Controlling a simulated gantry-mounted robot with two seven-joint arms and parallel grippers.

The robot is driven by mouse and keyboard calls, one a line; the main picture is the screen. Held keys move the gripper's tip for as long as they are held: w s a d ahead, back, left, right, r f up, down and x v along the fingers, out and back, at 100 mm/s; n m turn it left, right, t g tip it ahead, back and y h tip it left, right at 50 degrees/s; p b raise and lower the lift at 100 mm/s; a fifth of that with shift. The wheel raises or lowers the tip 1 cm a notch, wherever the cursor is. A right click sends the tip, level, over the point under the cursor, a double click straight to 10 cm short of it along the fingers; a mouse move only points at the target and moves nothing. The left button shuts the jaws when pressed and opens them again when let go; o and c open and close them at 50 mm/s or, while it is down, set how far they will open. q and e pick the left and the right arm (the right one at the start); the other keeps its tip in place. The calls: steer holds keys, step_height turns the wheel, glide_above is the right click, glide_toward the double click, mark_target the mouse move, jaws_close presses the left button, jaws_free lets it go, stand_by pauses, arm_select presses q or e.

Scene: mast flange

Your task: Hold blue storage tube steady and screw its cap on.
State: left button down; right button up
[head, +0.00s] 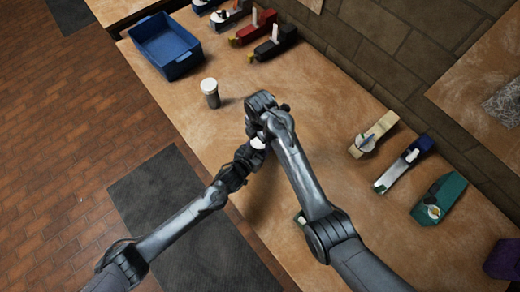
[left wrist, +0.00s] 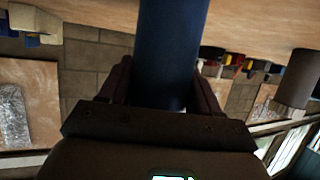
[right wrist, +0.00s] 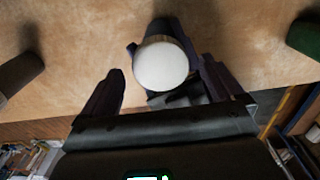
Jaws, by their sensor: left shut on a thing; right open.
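The blue storage tube (left wrist: 172,50) stands between the fingers of my left gripper (head: 243,160), which is shut on it. In the left wrist view the tube runs up out of the picture, so its top is hidden there. A round white cap (right wrist: 161,64) shows from above in the right wrist view, at the tube's top; I cannot tell whether it is threaded down. It is partly visible in the head view (head: 258,143). My right gripper (right wrist: 159,70) is open over the cap, with a finger on either side, the right one nearer.
A grey tube with a white lid (head: 210,93) stands on the wooden bench, left of my right gripper. A blue bin (head: 168,50) is at the far left. Several coloured tools line the wall side, including a green one (head: 440,198). The bench between is mostly clear.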

steer(key=shift+r, duration=1.45)
steer(key=shift+c, duration=0.4)
steer(key=shift+r, duration=1.7)
steer(key=shift+f, duration=4)
steer(key=shift+c, duration=0.3)
steer(key=c, duration=1)
steer(key=o, duration=1.1)
steer(key=shift+o, duration=0.2)
